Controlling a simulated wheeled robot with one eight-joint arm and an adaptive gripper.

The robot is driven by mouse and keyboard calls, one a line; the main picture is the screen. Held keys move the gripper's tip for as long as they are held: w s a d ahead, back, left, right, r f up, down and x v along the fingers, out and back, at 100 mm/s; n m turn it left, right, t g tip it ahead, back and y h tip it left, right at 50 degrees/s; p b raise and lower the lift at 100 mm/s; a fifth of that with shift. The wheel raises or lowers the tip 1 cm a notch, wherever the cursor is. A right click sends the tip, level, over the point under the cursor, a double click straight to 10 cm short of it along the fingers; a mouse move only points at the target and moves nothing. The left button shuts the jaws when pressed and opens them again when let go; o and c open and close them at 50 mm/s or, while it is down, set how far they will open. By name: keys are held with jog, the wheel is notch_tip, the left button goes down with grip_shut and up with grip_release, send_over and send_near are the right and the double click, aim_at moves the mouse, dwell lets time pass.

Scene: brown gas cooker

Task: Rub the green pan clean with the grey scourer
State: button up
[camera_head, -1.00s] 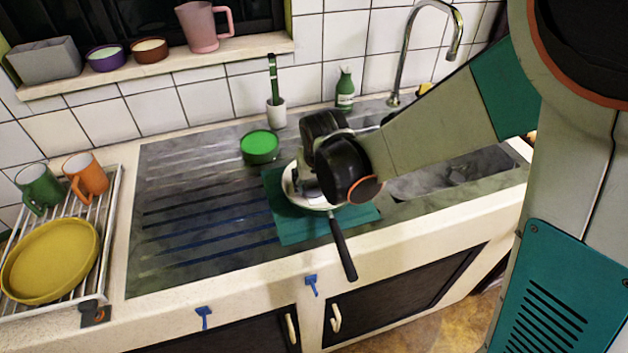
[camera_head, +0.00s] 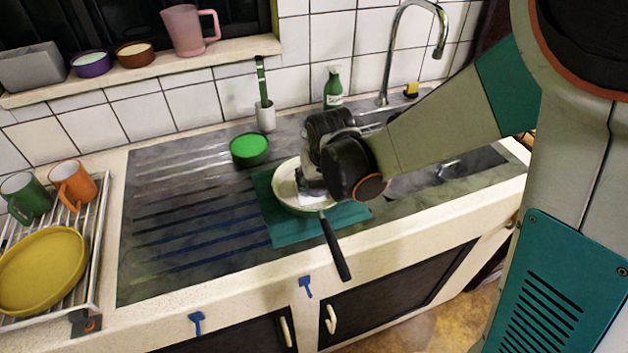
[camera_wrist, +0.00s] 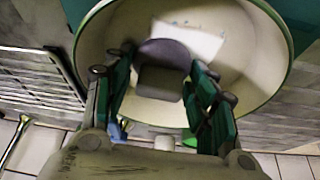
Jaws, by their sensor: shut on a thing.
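The green pan (camera_head: 286,190) sits on a teal mat on the draining board, its black handle pointing toward the counter's front edge. In the wrist view its cream inside and green rim show below my gripper (camera_wrist: 162,75). The grey scourer (camera_wrist: 162,52) is held between my fingers, over the inside of the pan. Whether it touches the pan floor is hard to tell. A whitish patch (camera_wrist: 187,40) shows on the pan floor beside the scourer. In the head view my gripper hides part of the pan and most of the scourer.
The teal mat (camera_head: 290,232) lies under the pan. A green-topped bowl (camera_head: 249,149), a brush in a white holder (camera_head: 266,117) and a green bottle (camera_head: 333,88) stand behind. The tap (camera_head: 387,60) rises behind the sink. A rack with mugs and a yellow plate (camera_head: 42,270) is left.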

jog(key=shift+a+f, duration=0.1)
jog(key=shift+s+a, duration=0.2)
jog(key=shift+a, duration=1.3)
jog(key=shift+d, duration=0.1)
jog(key=shift+w+d, duration=0.2)
jog(key=shift+d, duration=1.35)
jog(key=shift+a+b, duration=0.15)
jog(key=shift+b, duration=0.15)
jog(key=shift+s+a, duration=0.15)
jog(key=shift+a, duration=0.6)
jog(key=shift+s+a, duration=0.1)
jog(key=shift+a, duration=0.65)
jog(key=shift+r, duration=0.2)
